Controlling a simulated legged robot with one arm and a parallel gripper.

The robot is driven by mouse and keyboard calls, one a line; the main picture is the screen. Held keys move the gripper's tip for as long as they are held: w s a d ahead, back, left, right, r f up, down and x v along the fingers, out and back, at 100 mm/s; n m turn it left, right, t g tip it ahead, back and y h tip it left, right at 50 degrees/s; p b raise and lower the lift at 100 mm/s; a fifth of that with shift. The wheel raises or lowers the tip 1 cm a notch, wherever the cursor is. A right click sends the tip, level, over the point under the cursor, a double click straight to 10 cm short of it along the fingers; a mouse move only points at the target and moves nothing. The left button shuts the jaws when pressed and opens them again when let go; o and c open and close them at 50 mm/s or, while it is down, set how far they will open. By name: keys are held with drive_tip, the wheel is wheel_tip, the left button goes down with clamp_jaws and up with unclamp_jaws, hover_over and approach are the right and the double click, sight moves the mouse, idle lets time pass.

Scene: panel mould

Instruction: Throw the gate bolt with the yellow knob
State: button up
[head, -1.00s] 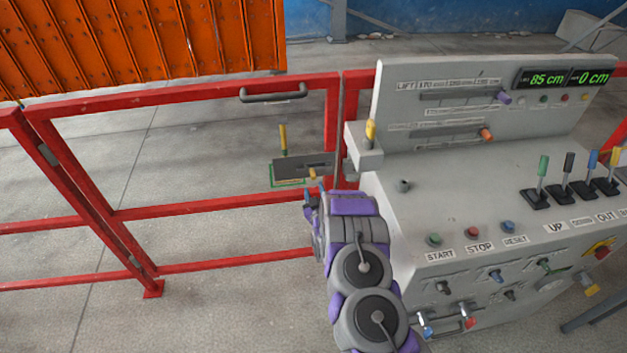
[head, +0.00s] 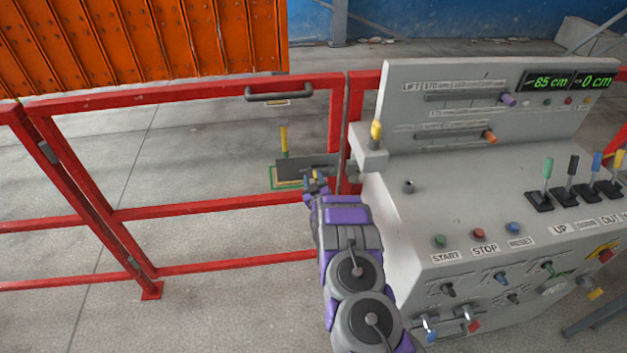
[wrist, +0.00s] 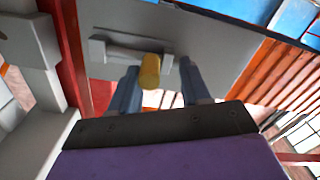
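The gate bolt sits on a dark grey plate (head: 300,165) on the red gate, by the latch post. In the wrist view its yellow knob (wrist: 150,71) stands out from a grey bar (wrist: 125,52). My gripper (wrist: 160,86) is open, with one finger on each side of the knob. The knob is closer to the left finger; I cannot tell whether they touch. In the head view my gripper (head: 318,181) is at the plate's right part and largely hides the knob.
The red gate (head: 220,200) has a grey handle (head: 278,93) on top. A grey console (head: 450,200) with buttons and levers stands close on the right of my arm. A yellow-topped peg (head: 376,132) rises from its corner. An orange ribbed panel (head: 150,45) is behind the gate.

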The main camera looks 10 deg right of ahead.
sight(329, 168)
drive_tip(key=shift+d, duration=0.85)
drive_tip(key=c, duration=0.7)
drive_tip(key=shift+a, duration=0.5)
clamp_jaws()
drive_tip(key=shift+r, duration=0.1)
drive_tip(key=shift+d+r+p, duration=0.1)
drive_tip(key=shift+d+p, duration=1.15)
drive_tip(key=shift+d, duration=1.6)
